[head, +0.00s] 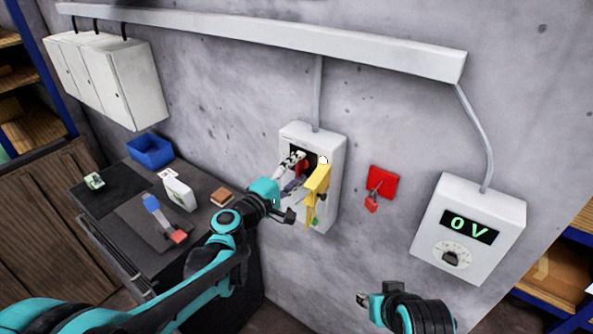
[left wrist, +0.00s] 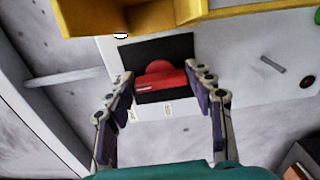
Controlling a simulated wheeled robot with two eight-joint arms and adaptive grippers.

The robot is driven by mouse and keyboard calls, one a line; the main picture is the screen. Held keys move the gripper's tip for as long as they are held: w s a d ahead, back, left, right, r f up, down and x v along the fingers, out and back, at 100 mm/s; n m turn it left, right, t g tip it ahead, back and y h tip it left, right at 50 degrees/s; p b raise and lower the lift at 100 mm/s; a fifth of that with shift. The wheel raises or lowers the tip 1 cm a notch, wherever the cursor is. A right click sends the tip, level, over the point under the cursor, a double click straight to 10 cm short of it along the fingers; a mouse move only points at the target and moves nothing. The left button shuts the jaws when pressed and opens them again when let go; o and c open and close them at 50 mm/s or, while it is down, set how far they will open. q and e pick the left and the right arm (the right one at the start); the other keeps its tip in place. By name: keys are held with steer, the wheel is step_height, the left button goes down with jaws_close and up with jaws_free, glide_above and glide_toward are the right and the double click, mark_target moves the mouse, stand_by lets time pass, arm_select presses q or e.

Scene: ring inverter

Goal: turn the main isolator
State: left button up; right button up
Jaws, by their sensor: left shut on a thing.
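The main isolator is a white box (head: 332,150) on the grey wall, with a dark panel and a red handle (head: 302,167). In the left wrist view the red handle (left wrist: 165,82) lies across the black panel (left wrist: 178,48), between my finger pads. A yellow part (head: 317,183) stands out from the box front and hides some of it; it also shows in the left wrist view (left wrist: 150,18). My left gripper (head: 297,168) is at the panel, shut on the red handle. My right gripper (head: 366,299) is low in the head view; its jaws are unclear.
A red wall fitting (head: 383,181) is right of the isolator. Further right, a white meter box (head: 467,232) reads 0 V above a dial. A dark bench (head: 115,205) at left holds a blue bin (head: 150,151) and tools.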

arm_select(q)
steer(key=shift+m, duration=0.3)
steer(key=o, duration=1.2)
steer(key=shift+c, duration=0.2)
steer(key=shift+a, duration=0.1)
steer(key=v, duration=1.2)
